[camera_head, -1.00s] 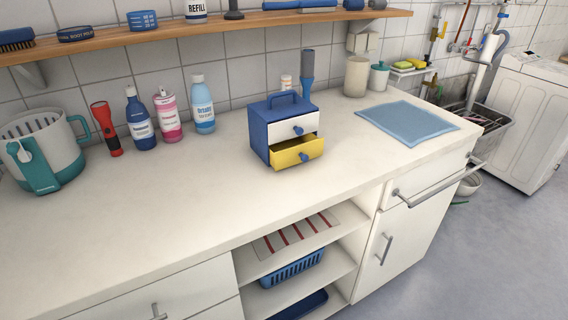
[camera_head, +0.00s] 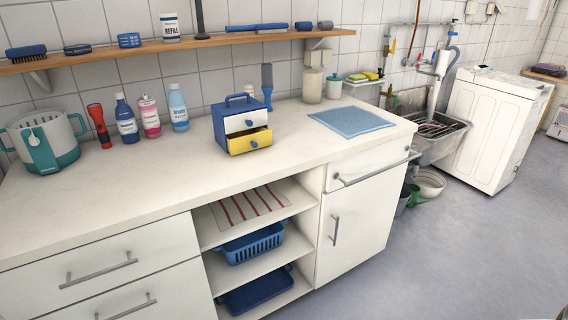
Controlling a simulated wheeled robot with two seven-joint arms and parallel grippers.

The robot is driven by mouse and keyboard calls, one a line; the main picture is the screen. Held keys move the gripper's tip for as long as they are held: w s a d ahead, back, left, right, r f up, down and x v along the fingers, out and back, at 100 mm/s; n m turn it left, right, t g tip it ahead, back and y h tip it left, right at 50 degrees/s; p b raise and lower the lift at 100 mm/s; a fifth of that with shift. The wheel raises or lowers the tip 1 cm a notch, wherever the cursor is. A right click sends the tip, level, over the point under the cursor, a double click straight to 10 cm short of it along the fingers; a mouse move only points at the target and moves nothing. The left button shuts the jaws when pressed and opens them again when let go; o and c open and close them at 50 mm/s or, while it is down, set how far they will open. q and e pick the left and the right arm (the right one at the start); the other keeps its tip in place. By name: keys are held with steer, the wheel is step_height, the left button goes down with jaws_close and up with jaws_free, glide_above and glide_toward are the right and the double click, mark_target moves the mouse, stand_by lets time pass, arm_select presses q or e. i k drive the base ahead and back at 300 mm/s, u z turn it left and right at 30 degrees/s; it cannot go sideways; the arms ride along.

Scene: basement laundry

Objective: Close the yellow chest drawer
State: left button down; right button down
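A small blue chest (camera_head: 222,126) with a top handle stands upright on the white counter (camera_head: 130,185). Its upper drawer (camera_head: 246,122) has a white front and looks shut. Neither of my grippers shows in the head view.
Bottles (camera_head: 151,116), a red torch (camera_head: 99,125) and a grey-teal bucket (camera_head: 43,143) stand left of the chest. A blue cloth (camera_head: 350,121) lies to its right. A wooden shelf (camera_head: 190,43) runs above. The counter in front of the chest is clear.

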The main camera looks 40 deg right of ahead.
mark_target(247, 140)
steer(key=k, duration=0.1)
steer(key=z, duration=1.2)
